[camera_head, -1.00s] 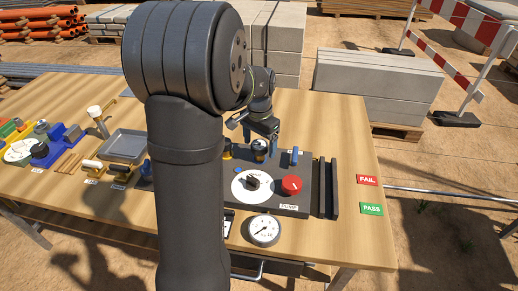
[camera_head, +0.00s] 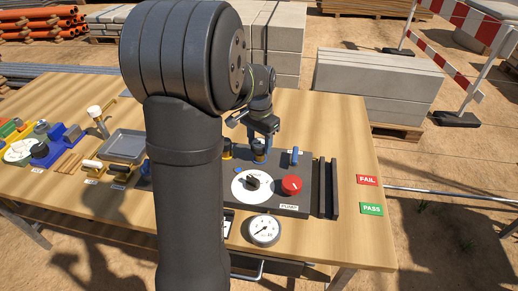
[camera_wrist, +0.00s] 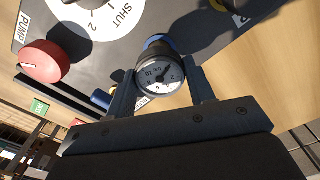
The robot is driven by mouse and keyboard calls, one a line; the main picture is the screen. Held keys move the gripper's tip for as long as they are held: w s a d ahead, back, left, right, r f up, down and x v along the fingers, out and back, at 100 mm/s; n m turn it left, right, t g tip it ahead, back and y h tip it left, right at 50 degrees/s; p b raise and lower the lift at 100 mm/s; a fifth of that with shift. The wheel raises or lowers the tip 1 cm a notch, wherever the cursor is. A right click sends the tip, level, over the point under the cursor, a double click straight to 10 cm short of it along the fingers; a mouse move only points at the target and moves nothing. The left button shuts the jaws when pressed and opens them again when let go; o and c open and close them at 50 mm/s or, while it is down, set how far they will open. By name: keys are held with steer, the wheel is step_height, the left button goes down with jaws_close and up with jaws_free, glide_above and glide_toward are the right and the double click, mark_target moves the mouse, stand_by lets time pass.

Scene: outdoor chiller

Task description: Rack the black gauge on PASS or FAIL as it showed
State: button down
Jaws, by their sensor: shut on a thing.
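The black gauge (camera_wrist: 160,73) has a white dial with a dark needle and faces the wrist camera. My gripper (camera_wrist: 163,90) is shut on it, one finger on each side. In the head view my gripper (camera_head: 262,136) reaches down onto the gauge (camera_head: 259,151) at the back of the dark test panel (camera_head: 225,196). I cannot tell whether the gauge still sits in its fitting. The red FAIL label (camera_head: 367,181) and the green PASS label (camera_head: 371,209) lie at the table's right edge.
The panel carries a red PUMP knob (camera_head: 291,186), a white selector dial (camera_head: 252,184) and a blue handle (camera_head: 294,157). Dark upright rails (camera_head: 328,188) stand on its right. A larger white-faced gauge (camera_head: 264,230) is in front. A grey tray (camera_head: 122,145) is on the left.

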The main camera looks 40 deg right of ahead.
mark_target(260, 144)
steer(key=shift+r, duration=0.4)
steer(key=shift+r, duration=2.65)
steer(key=c, duration=1.4)
jaws_free()
jaws_close()
